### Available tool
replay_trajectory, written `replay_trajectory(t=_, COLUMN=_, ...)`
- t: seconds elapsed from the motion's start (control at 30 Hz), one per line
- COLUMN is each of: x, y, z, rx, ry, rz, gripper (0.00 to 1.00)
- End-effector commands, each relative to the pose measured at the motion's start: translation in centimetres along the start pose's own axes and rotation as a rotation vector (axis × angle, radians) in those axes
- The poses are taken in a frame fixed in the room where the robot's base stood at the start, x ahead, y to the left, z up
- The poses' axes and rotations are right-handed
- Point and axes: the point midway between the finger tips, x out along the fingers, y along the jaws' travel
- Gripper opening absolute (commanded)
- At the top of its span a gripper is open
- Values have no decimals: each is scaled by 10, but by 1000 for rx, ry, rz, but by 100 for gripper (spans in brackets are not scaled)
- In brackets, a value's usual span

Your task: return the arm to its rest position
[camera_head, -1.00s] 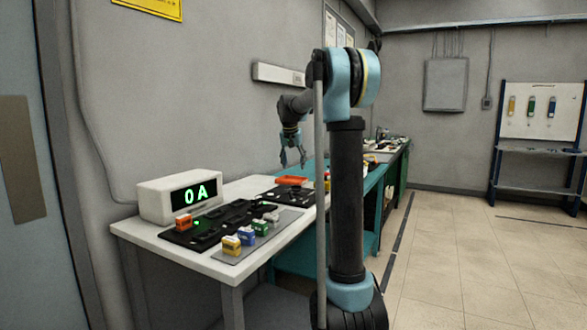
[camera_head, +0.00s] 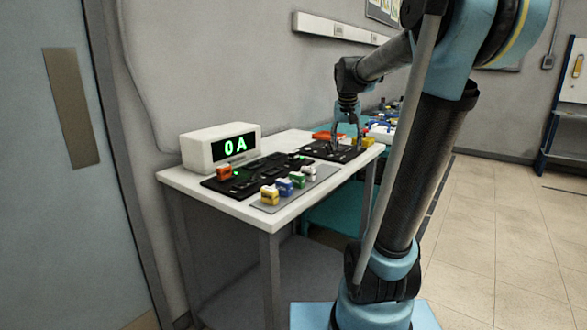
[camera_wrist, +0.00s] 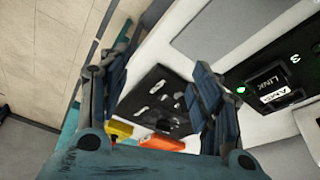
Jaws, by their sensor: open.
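My gripper (camera_head: 347,147) is open and empty above the right end of the white table (camera_head: 178,179), over or near a black board (camera_head: 322,152). In the wrist view its two spread fingers (camera_wrist: 157,98) frame a black board with pale slots (camera_wrist: 150,108), with nothing between the tips. The forearm reaches left from the blue-and-black upper arm at the right. Whether the fingertips touch anything cannot be told.
A white display reading "0A" (camera_head: 203,152) stands at the table's left. A black panel (camera_head: 242,180) and a grey mat with several coloured blocks (camera_head: 283,187) lie before it. An orange item (camera_head: 328,135) lies behind the gripper. The floor at right (camera_head: 490,230) is clear.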

Motion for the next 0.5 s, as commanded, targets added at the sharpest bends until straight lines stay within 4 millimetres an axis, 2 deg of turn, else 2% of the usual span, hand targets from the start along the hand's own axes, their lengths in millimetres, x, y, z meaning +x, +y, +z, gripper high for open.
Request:
replay_trajectory(t=0.03, x=2, y=5, z=19, rx=-10, ry=-5, rz=-3, gripper=58)
replay_trajectory(t=0.1, x=6, y=11, z=44, rx=-26, ry=-13, rz=-6, gripper=58)
replay_trajectory(t=0.27, x=18, y=23, z=101, rx=-63, ry=-32, rz=-18, gripper=58)
replay_trajectory(t=0.5, x=44, y=39, z=184, rx=-118, ry=-58, rz=-36, gripper=58)
